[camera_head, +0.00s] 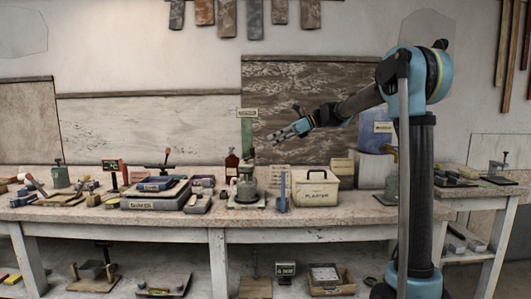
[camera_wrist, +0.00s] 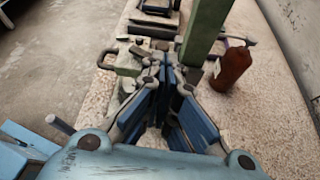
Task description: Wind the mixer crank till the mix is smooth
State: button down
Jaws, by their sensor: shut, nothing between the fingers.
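The mixer (camera_head: 247,188) stands on the bench near its middle, a greenish pot-like body on a base with a tall green post (camera_head: 247,135) behind it. In the wrist view the green post (camera_wrist: 205,30) rises beyond my fingers, and a dark bent handle (camera_wrist: 105,60), possibly the crank, sticks out to the left. My gripper (camera_head: 278,137) is above and to the right of the mixer, apart from it. In the wrist view my gripper (camera_wrist: 167,72) is shut and empty, its fingers hiding part of the mixer. The mix is not visible.
A reddish-brown bottle (camera_head: 232,163) stands just behind the mixer and shows to the right in the wrist view (camera_wrist: 231,68).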

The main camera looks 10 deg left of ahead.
jog(key=s+d+r+m+t+h, duration=0.2)
jog(key=s+d+r+t+h, duration=0.15)
jog(key=d, duration=0.35)
jog(key=w+a+r+x, duration=0.1)
jog(key=x, duration=1.2)
jog(key=shift+w+a+r+t, duration=0.2)
jog(key=shift+a+r+t, duration=0.15)
jog(key=shift+a, duration=0.1)
jog(key=shift+a, duration=0.15)
